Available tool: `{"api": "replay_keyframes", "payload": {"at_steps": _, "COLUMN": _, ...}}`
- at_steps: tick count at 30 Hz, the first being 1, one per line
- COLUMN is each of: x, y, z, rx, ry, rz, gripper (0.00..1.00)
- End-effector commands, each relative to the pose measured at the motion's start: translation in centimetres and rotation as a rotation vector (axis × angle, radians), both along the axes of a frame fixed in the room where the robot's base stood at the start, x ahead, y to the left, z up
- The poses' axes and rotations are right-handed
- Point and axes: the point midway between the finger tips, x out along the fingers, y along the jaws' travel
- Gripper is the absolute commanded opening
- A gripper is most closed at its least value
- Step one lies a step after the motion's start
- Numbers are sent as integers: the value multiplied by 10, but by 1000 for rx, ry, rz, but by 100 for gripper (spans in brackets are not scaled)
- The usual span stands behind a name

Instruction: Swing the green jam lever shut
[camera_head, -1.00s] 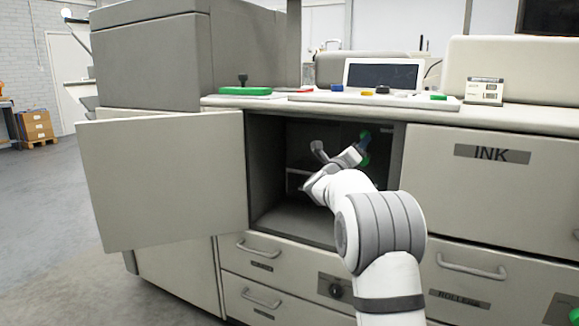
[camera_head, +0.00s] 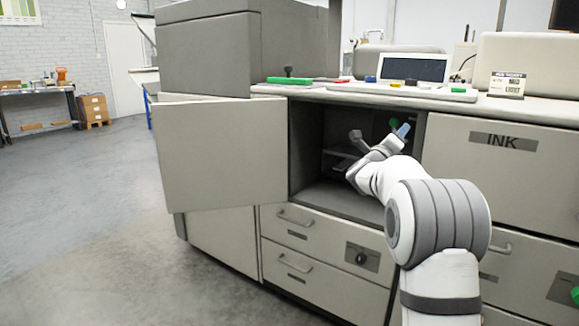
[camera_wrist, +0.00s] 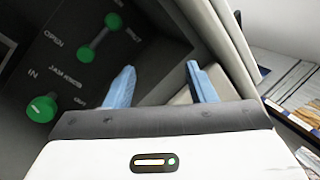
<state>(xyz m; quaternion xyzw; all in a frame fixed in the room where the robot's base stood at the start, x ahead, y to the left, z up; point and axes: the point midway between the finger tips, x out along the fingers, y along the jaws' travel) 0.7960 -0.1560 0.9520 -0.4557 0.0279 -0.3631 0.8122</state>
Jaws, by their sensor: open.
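The green jam lever (camera_wrist: 100,37) is in the upper left of the wrist view, on a dark panel. It has a green end at top and bottom, joined by a pale bar. One label beside it reads OPEN; the one on the other side looks like SHUT. My gripper (camera_wrist: 162,85) is open, its two blue fingers apart with no lever between them. The lever lies up and left of the left finger, apart from it in the picture. In the head view my gripper (camera_head: 402,131) is inside the open compartment, with a green part partly showing behind it.
A green knob (camera_wrist: 41,108) labelled IN sits lower left of the lever. The compartment's door (camera_head: 222,153) stands open at the left. Side walls and a floor (camera_head: 335,197) enclose the compartment. The INK panel (camera_head: 500,170) is closed at the right.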

Motion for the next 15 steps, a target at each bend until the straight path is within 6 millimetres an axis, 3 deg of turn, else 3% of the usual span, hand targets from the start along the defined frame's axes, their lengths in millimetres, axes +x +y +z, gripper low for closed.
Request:
{"api": "replay_keyframes", "payload": {"at_steps": 1, "x": -3, "y": 5, "z": 16, "rx": -21, "ry": 33, "rz": 19, "gripper": 50}}
{"api": "replay_keyframes", "payload": {"at_steps": 10, "x": -21, "y": 45, "z": 56, "rx": -213, "ry": 317, "rz": 177, "gripper": 50}}
{"api": "replay_keyframes", "payload": {"at_steps": 15, "x": -57, "y": 84, "z": 85, "rx": -431, "ry": 579, "rz": 336, "gripper": 50}}
